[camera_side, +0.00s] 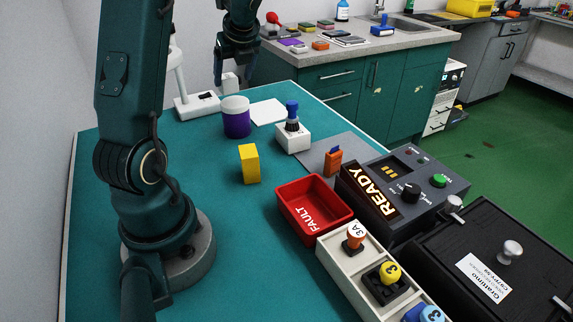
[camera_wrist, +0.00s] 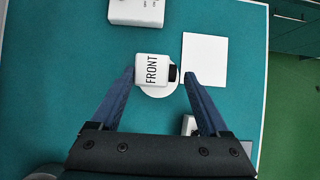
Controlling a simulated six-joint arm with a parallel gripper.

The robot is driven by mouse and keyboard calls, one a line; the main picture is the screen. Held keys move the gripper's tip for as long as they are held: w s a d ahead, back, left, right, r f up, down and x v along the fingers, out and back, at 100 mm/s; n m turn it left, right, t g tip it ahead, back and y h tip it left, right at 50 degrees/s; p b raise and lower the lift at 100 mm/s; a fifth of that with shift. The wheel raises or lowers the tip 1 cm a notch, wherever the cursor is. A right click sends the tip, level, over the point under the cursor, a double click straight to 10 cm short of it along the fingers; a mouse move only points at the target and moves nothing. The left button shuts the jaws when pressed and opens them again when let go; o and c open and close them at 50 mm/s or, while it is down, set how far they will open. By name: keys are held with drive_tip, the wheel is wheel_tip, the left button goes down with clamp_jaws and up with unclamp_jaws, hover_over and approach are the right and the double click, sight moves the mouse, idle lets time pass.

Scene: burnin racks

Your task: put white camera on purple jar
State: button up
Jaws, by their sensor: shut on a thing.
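The white camera (camera_wrist: 150,69), a small white block marked FRONT with a black lens on its right side, sits between my fingertips in the wrist view. My gripper (camera_wrist: 160,75) is shut on it; in the side view the gripper (camera_side: 232,74) hangs at the top, holding the white camera (camera_side: 229,83) over the table. The purple jar (camera_side: 236,124) with a white lid stands upright on the teal table just below it. In the wrist view the jar's round white lid (camera_wrist: 158,91) is partly hidden by the camera. The side view does not clearly show whether they touch.
A white stand base (camera_side: 196,106) is left of the jar, and a white sheet (camera_side: 269,112) lies to its right.

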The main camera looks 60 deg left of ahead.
drive_tip(key=shift+f, duration=1.3)
drive_tip(key=shift+f, duration=0.15)
drive_tip(key=o, duration=1.5)
drive_tip(key=shift+c, duration=0.2)
